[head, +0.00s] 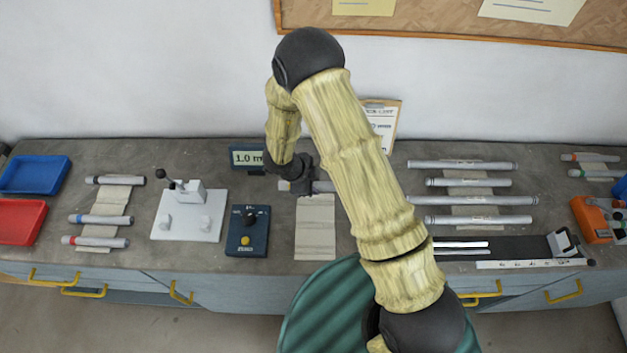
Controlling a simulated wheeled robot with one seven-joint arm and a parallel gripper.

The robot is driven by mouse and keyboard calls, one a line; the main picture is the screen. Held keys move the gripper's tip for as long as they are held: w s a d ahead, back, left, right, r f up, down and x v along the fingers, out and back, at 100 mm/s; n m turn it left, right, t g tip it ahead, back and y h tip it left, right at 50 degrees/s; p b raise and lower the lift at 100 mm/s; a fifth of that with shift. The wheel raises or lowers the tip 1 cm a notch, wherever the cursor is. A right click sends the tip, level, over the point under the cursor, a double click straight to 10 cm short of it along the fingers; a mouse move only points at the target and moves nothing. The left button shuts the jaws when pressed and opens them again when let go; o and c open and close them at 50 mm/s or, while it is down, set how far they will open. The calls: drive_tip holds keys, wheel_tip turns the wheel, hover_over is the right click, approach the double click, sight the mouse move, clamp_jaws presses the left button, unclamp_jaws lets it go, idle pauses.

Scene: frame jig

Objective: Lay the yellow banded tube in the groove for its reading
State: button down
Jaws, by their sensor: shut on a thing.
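My gripper (302,186) is at the back middle of the bench, shut on a grey tube (324,187). The tube lies crosswise at the back end of a beige cloth strip; I cannot tell whether it touches it. Its band colour does not show, and my arm hides its right end. A dark bed (515,246) with a white scale along its front and a pale end block is at the right front; it may be the groove. My arm covers its left part.
Banded tubes lie on a cloth (112,201) at left and on another (595,165) at far right. Long grey tubes (470,200) lie behind the bed. A white fixture (188,222), a dark control box (247,231) and a display (246,157) stand left of my gripper.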

drive_tip(key=f+b, duration=0.6)
drive_tip(key=f, duration=0.1)
drive_tip(key=shift+w+f, duration=0.15)
drive_tip(key=shift+w, duration=0.05)
drive_tip(key=shift+s+f+b, duration=0.2)
drive_tip(key=shift+f+b, duration=0.35)
drive_tip(key=shift+b, duration=0.1)
drive_tip(key=shift+d+f, duration=0.1)
